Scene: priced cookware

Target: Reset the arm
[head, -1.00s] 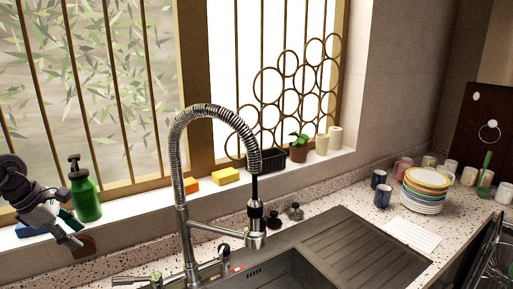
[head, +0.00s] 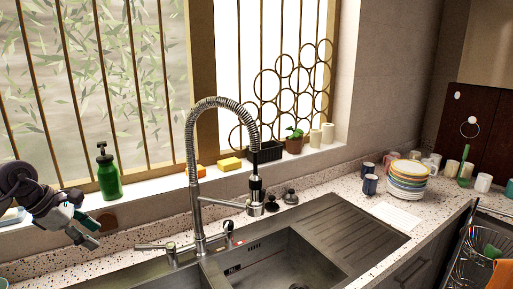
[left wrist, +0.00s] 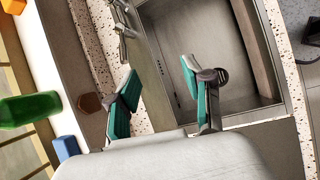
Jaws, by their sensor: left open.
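My left gripper (head: 86,232) is at the left of the head view, in front of the window sill and above the counter. Its fingers are spread apart with nothing between them, as the left wrist view (left wrist: 158,88) also shows. There the sink lies beyond the fingers. A green pump bottle (head: 109,175) stands upright on the sill beside the gripper, apart from it. It also shows at the left of the left wrist view (left wrist: 30,110). My right gripper is not in view.
A tall spring faucet (head: 190,160) rises behind the sink (head: 270,262). A yellow sponge (head: 230,164) and a potted plant (head: 294,145) sit on the sill. Stacked plates (head: 407,182) and several mugs stand on the right counter. A blue block (left wrist: 66,147) lies near the bottle.

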